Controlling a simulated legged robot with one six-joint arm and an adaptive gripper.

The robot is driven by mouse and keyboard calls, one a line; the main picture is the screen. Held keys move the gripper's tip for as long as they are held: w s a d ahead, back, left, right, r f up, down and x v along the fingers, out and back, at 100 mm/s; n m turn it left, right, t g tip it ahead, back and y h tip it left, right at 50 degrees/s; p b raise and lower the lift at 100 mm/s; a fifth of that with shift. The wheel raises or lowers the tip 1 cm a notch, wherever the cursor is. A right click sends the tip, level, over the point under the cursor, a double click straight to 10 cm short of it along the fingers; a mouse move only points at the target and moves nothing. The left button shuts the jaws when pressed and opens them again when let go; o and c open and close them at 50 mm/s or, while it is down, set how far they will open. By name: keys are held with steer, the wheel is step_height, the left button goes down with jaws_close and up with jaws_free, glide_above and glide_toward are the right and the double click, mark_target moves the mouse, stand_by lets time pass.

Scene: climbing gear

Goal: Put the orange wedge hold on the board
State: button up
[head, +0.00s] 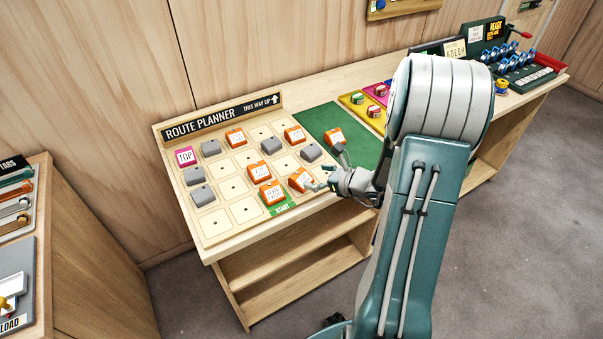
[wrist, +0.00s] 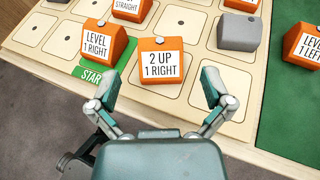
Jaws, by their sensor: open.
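Several orange wedge holds with white labels are in view. One, labelled "2 UP 1 RIGHT" (wrist: 161,62), sits in a near-row cell of the route planner board (head: 219,222); it also shows in the head view (head: 300,179). My gripper (wrist: 158,84) is open, its fingers to either side of this hold's near face, with gaps between; the head view shows my gripper (head: 327,169) low over the board's near right part. Another orange hold, labelled "LEVEL 1 LEFT" (wrist: 304,46), lies on the green mat (head: 318,118) right of the board, outside my fingers.
Other orange holds, including "LEVEL 1 RIGHT" (wrist: 104,42) by START, several grey holds (head: 202,195) and a pink TOP hold (head: 185,156) occupy board cells. Yellow and magenta trays (head: 362,112) stand beyond the mat. Some board cells are bare.

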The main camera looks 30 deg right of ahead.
steer(key=v, duration=0.5)
steer(key=s+a+r+n+g+y, duration=0.1)
steer(key=s+a+r+n+g, duration=0.3)
steer(key=a+n, duration=0.5)
steer(key=s+a+r+n+g, duration=0.3)
steer(key=a+r+n+g, duration=0.15)
steer(key=a+n, duration=0.4)
steer(key=s+a+r+n+t+h, duration=0.1)
steer(key=s+r+n+h, duration=0.5)
steer(key=n, duration=0.7)
step_height(320, 180, up, 3)
steer(key=s+a, duration=0.1)
steer(key=s, duration=0.2)
steer(key=shift+f+t+h, duration=0.15)
steer(key=shift+t+h, duration=0.2)
steer(key=shift+h, duration=0.05)
steer(key=shift+n, duration=0.25)
